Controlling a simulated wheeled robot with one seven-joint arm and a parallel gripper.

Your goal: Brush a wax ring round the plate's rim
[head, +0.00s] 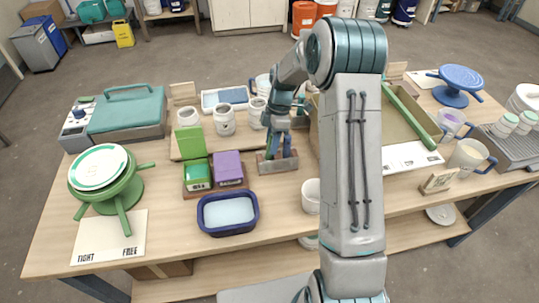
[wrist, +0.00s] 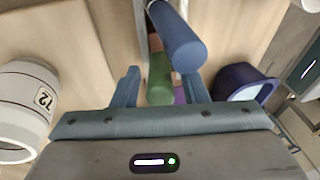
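A white plate (head: 98,167) with a green band near its edge sits on a green banding wheel (head: 130,190) at the left of the table. One wheel arm points over a "TIGHT / FREE" card (head: 100,240), nearer FREE. A grey holder (head: 277,163) stands mid-table with upright handles. My gripper (head: 279,135) is just above it, pointing down. In the wrist view my gripper (wrist: 159,88) is open, with a green handle (wrist: 158,78) between its fingers and a blue handle (wrist: 178,42) near the right finger. I cannot tell whether either touches. Any bristles are hidden.
A green box (head: 197,175) with raised lid, a purple box (head: 229,166) and a navy basin (head: 228,213) stand between holder and wheel. White jars (head: 224,120) stand behind. A teal-lidded case (head: 125,110) is back left. A large tray (head: 405,125) lies right of my arm.

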